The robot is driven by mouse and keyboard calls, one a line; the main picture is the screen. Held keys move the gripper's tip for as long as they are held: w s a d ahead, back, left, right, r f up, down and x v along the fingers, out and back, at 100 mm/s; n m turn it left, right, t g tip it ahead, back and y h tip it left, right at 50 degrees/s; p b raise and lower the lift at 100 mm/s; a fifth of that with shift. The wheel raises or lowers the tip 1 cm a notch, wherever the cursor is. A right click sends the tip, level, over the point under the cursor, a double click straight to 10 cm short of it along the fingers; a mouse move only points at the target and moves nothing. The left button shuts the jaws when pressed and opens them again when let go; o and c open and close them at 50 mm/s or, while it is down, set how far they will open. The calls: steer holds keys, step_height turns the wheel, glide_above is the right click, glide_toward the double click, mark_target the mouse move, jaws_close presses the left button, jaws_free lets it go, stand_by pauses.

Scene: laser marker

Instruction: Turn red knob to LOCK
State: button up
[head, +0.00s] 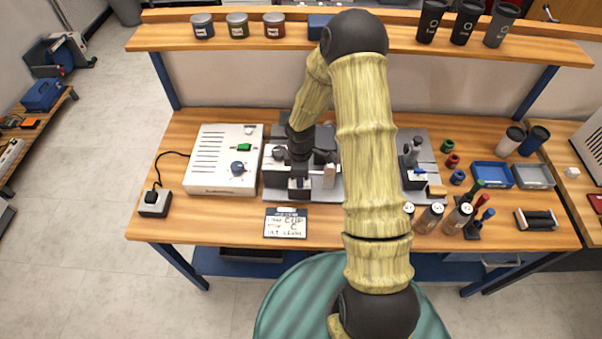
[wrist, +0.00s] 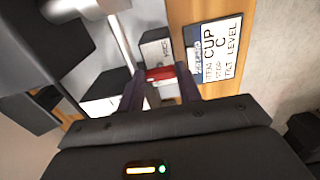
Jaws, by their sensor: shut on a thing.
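The red knob (wrist: 158,73) shows in the wrist view as a small red piece between the two dark fingers of my gripper (wrist: 160,82). My gripper is shut on it. A grey block with small printed lettering (wrist: 156,47) is just beyond the knob; I cannot read LOCK on it. In the head view my gripper (head: 299,168) is low over the grey fixture of the marker (head: 275,192). My arm and gripper hide the red knob there, so its turn angle cannot be told.
A white control box (head: 208,160) with a blue knob and green switch stands left of the fixture. A card reading CUP C, TILT LEVEL (head: 286,223) lies in front. Bottles, spools and trays (head: 533,175) crowd the right. An overhead shelf (head: 282,43) runs along the back.

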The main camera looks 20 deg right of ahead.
steer(key=shift+a+f, duration=0.1)
steer(key=shift+a, duration=0.15)
steer(key=o, duration=1)
steer(key=shift+s, duration=0.1)
steer(key=shift+w, duration=0.2)
